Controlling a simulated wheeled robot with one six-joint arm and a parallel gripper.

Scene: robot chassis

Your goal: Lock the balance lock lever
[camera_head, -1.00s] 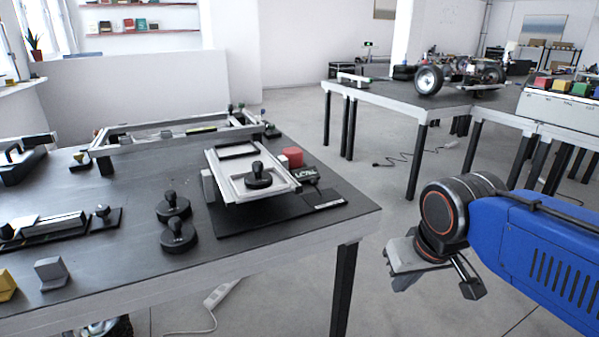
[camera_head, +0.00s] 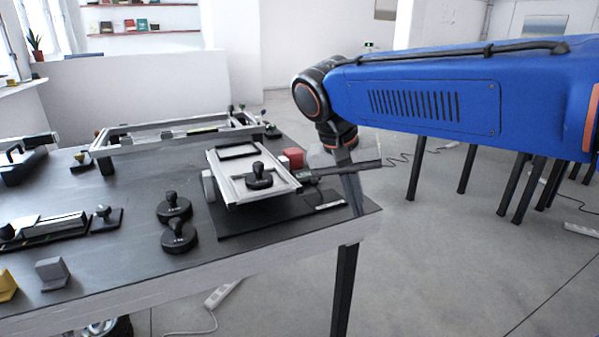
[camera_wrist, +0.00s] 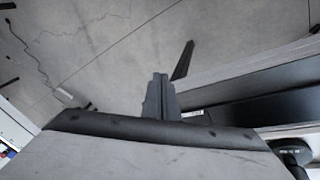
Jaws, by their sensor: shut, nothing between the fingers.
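The balance (camera_head: 235,188) is a pale metal frame on a dark base plate (camera_head: 240,222) at the table's right end. I cannot pick out the lock lever; my gripper covers part of the balance's right side. My gripper (camera_head: 358,208) points down by the table's right edge, right of the balance. Its fingers (camera_wrist: 161,98) are shut and empty in the wrist view. Whether it touches anything is unclear. The weight also shows at the wrist view's lower right (camera_wrist: 293,152).
Two black weights (camera_head: 175,222) stand left of the base plate. A long metal frame (camera_head: 175,135) lies behind. A grey block (camera_head: 51,272) is near the front edge. Right of the table is open floor (camera_head: 450,270), with another table's legs beyond.

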